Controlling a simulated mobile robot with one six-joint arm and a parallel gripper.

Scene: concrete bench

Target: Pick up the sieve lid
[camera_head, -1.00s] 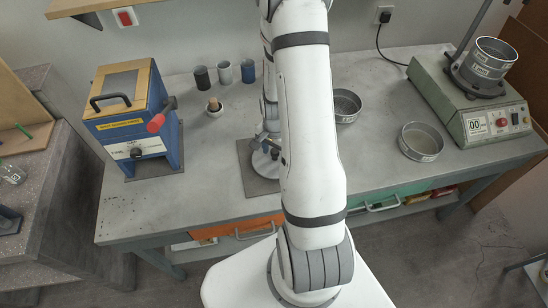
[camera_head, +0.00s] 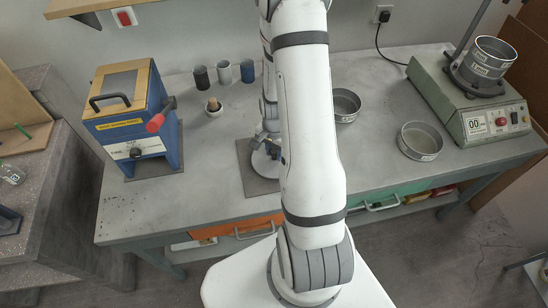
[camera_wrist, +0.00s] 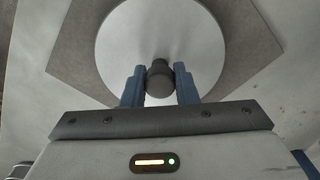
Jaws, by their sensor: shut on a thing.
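The sieve lid (camera_wrist: 120,45) is a round, pale metal disc with a dark knob (camera_wrist: 160,80) in the wrist view. It appears over a grey square mat (camera_wrist: 250,60); whether it touches the mat cannot be told. My gripper (camera_wrist: 160,84) has its two blue fingers on either side of the knob, shut on it. In the head view the lid (camera_head: 262,163) shows only in part over the mat (camera_head: 250,180). My arm hides the rest of it there.
Two open sieve pans, one (camera_head: 346,105) behind my arm and one (camera_head: 420,141), stand to the right. A green sieve shaker (camera_head: 470,112) is at the far right.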

